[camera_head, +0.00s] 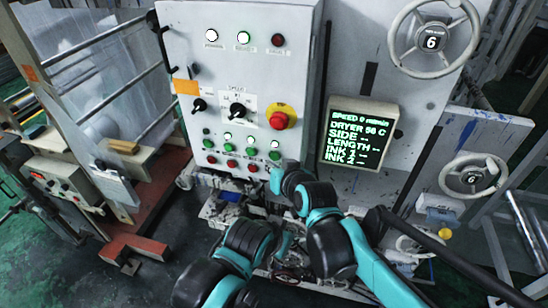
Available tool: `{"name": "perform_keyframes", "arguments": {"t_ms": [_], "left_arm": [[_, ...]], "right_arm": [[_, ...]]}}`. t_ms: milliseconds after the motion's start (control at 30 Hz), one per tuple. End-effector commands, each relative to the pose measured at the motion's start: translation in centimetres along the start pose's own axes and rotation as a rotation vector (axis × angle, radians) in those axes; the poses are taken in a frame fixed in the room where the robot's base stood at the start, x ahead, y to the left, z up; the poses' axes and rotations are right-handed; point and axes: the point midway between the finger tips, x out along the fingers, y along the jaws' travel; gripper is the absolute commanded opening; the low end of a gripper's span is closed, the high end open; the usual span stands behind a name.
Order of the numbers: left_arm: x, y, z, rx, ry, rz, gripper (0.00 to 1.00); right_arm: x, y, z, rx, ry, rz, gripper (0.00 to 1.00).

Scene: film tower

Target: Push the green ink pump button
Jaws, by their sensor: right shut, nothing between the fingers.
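A row of green buttons runs across the lower part of the grey control panel (190,60); the rightmost green button (275,156) is just above my right gripper. The other green buttons (228,147) are to its left. Their labels are too small to read, so I cannot tell which one is the ink pump button. My right gripper (277,173) is shut and empty, close in front of the panel's lower right corner. I cannot tell whether it touches the panel. My left arm shows at the bottom, but I cannot make out its gripper.
Red buttons (231,163) sit below the green ones. A red emergency stop (279,120) on yellow and a black speed knob (238,110) are above. A display screen (359,138) reads speed 0 and stands right of the panel. Handwheels (399,45) are farther right.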

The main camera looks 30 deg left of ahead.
Motion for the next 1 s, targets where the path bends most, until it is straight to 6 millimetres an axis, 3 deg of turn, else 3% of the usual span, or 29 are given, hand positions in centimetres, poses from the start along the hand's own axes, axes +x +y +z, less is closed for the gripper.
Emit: {"name": "perform_keyframes", "arguments": {"t_ms": [500, 1000], "left_arm": [[-0.4, 0.0, -0.2, 0.000, -0.001, 0.000, 0.30], [-0.4, 0.0, -0.5, 0.001, 0.003, -0.001, 0.30]], "right_arm": [[-3.2, -2.4, 2.3, -0.002, 0.000, -0.001, 0.00], [-3.4, -2.6, 2.7, -0.003, -0.005, -0.004, 0.00]]}}
